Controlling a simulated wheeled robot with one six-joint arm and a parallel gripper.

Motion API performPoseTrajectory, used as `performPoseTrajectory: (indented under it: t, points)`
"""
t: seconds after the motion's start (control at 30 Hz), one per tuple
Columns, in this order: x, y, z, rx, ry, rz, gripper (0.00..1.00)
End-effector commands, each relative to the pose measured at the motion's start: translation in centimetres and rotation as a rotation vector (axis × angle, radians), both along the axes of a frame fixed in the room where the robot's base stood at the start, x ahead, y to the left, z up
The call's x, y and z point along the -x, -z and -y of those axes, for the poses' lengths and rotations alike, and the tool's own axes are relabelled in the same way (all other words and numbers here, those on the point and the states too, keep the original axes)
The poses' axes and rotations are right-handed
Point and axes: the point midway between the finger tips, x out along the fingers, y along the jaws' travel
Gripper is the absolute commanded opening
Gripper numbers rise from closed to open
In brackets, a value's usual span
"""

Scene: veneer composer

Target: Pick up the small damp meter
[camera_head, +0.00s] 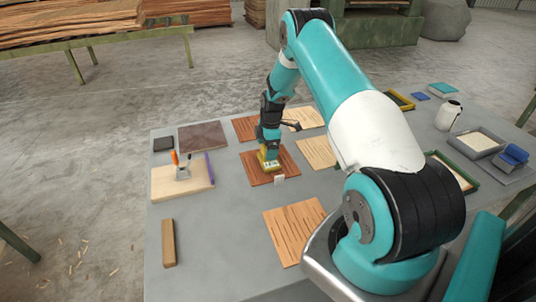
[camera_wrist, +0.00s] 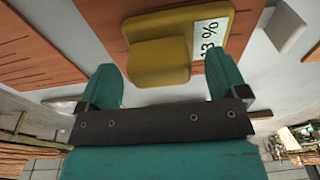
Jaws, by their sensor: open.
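The small damp meter (camera_head: 266,162) is yellow and lies on a reddish-brown veneer sheet (camera_head: 286,167) near the middle of the grey table. In the wrist view the meter (camera_wrist: 158,62) shows a yellow body with a raised block and a pale display reading "13 %". My gripper (camera_head: 270,153) points down right at the meter in the head view and partly covers it. In the wrist view my gripper (camera_wrist: 165,85) has its two teal fingers wide apart, with nothing between their tips; the meter appears just beyond them. Whether a finger touches it, I cannot tell.
A small white block (camera_head: 279,180) lies close to the meter's near side. More veneer sheets (camera_head: 295,230) lie around. A pale board with tools (camera_head: 183,182) and a wooden bar (camera_head: 168,243) lie left. Trays (camera_head: 478,143) and a white jar (camera_head: 448,115) stand right.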

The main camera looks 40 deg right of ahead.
Motion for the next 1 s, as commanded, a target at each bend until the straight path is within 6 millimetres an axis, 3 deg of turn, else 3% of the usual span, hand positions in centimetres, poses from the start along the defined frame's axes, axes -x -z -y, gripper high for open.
performPoseTrajectory:
  t: [0.3,0.6,1.0]
  points:
    - [-0.1,0.9,-0.1,0.000,0.000,0.001,0.92]
    - [-0.1,0.8,-0.1,0.000,0.000,0.001,0.29]
    - [-0.1,-0.2,0.0,0.001,0.000,0.003,0.29]
